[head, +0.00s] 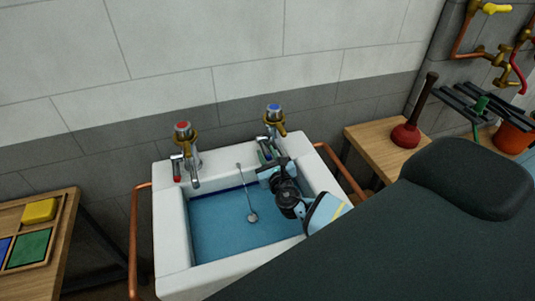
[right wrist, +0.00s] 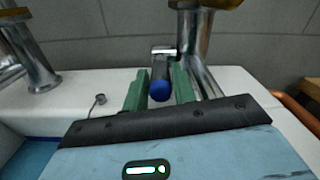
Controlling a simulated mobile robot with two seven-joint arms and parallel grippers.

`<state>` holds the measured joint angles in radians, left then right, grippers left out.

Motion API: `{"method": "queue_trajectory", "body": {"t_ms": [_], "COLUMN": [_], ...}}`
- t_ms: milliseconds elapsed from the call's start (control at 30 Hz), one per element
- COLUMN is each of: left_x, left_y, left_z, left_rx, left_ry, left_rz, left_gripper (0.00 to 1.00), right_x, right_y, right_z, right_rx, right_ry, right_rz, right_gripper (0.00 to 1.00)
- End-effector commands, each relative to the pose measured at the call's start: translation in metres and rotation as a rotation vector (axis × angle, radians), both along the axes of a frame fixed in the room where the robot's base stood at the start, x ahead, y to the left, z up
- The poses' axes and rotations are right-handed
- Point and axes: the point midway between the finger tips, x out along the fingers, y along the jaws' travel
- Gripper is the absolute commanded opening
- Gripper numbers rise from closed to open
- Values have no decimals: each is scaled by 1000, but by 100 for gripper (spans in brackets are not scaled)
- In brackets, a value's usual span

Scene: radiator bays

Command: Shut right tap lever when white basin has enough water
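The white basin (head: 171,250) holds blue water (head: 225,225). A dark blue line (head: 228,188) runs along its inner back wall, with the water surface close to it. The right tap (head: 273,120), with a blue cap, stands at the basin's back right. In the right wrist view its lever (right wrist: 160,72) points toward me and ends in a blue tip. My right gripper (right wrist: 160,88) is open, with one green finger on each side of the lever; contact is unclear. Any stream below the spout is hidden. My left gripper is not in view.
The left tap (head: 183,140) has a red cap and red-tipped lever. A plug on a chain (head: 252,217) hangs in the basin. Copper pipes flank the basin. A plunger (head: 407,134) stands on the right wooden table; a yellow sponge (head: 39,211) lies at left.

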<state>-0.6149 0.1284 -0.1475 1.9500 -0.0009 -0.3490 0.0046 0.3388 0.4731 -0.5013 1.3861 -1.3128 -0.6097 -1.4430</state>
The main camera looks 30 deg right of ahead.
Motion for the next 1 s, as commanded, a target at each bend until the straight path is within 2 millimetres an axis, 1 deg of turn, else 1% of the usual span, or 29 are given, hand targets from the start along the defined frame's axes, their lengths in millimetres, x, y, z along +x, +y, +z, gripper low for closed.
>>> {"method": "queue_trajectory", "body": {"t_ms": [33,133,200,533,1000], "left_x": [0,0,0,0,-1], "left_y": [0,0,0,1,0], "left_z": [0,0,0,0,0], "left_rx": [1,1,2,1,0], "left_ry": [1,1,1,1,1], "left_rz": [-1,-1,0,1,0], "left_gripper": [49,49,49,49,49], "right_x": [0,0,0,0,2], "right_y": [0,0,0,-1,-3], "right_z": [0,0,0,1,14], "right_rx": [0,0,0,4,36], "right_ry": [0,0,0,10,132], "right_rz": [0,0,0,-3,-8], "right_gripper": [20,6,0,0,0]}}
